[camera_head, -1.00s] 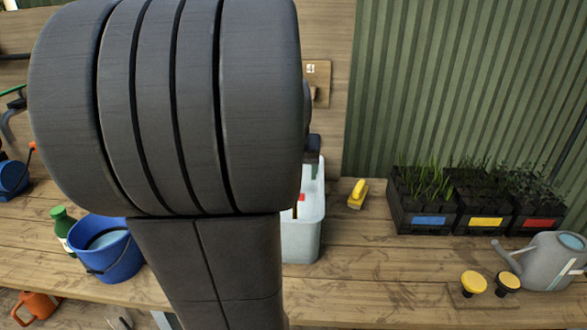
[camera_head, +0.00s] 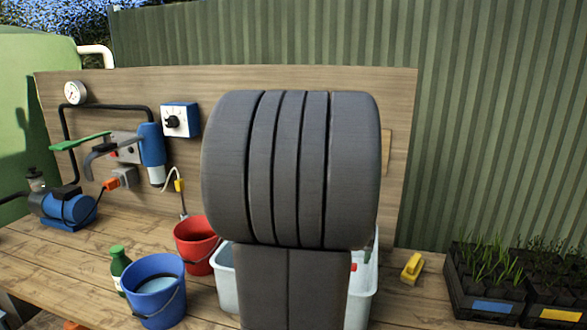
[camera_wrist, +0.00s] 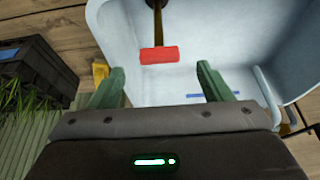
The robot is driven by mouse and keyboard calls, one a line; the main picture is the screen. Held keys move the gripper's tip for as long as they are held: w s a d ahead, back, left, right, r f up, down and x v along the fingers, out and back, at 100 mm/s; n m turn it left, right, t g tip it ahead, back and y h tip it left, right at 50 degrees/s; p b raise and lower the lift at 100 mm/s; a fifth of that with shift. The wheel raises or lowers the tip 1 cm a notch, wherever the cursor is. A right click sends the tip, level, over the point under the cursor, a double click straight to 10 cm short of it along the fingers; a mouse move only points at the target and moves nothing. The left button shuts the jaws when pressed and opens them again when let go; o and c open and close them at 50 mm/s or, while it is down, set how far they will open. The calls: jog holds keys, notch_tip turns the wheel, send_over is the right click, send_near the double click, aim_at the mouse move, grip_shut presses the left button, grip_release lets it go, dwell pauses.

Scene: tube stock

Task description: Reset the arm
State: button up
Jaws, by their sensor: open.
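In the wrist view my gripper (camera_wrist: 160,88) is open, its two green fingers apart with nothing between them. It is over a pale, whitish tub (camera_wrist: 245,50). A red block on a dark handle (camera_wrist: 158,54) shows inside the tub beyond the fingertips; I cannot tell what it rests on. In the head view my own dark arm stands in the middle and hides my gripper and most of the tub (camera_head: 225,280).
A red bucket (camera_head: 197,243), a blue bucket (camera_head: 155,290) and a green bottle (camera_head: 119,268) stand left of the tub. A yellow object (camera_head: 412,268) and black plant crates (camera_head: 483,290) are on the right. A pump (camera_head: 65,208) and a dial box (camera_head: 180,120) are at the back left.

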jog(key=x, duration=0.7)
jog(key=shift+w+f, duration=0.1)
jog(key=shift+f, duration=0.15)
jog(key=shift+r, duration=0.1)
